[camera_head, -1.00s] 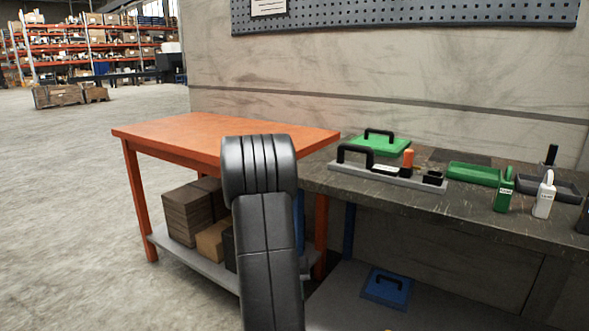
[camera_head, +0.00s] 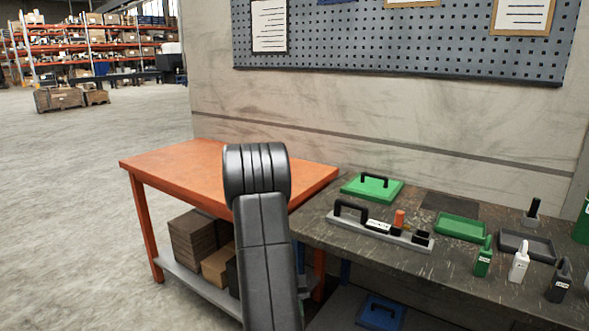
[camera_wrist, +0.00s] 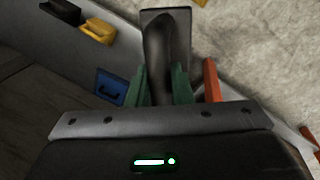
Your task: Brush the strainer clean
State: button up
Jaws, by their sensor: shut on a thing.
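In the wrist view, the two green fingers of my gripper (camera_wrist: 160,88) are closed around a dark handle. The handle belongs to a dark tool (camera_wrist: 160,45) with a flat rectangular end, perhaps the brush; its bristles cannot be made out. The tool is in the air above the floor and lower shelf. In the head view, my gripper is hidden and only my black arm shows. I cannot pick out a strainer for certain in either view.
The dark bench holds a green lid (camera_head: 371,188), a grey handled rack (camera_head: 380,229), a green tray (camera_head: 460,227), a dark tray (camera_head: 527,247) and several bottles. An orange table (camera_head: 200,160) adjoins it. A blue handled case (camera_wrist: 110,87) lies below.

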jog(key=r+p, duration=0.2)
jog(key=p, duration=0.1)
jog(key=r+p, duration=0.3)
jog(key=s+r+p, duration=0.1)
jog(key=r+p, duration=0.2)
jog(key=p, duration=0.1)
jog(key=shift+s, duration=0.1)
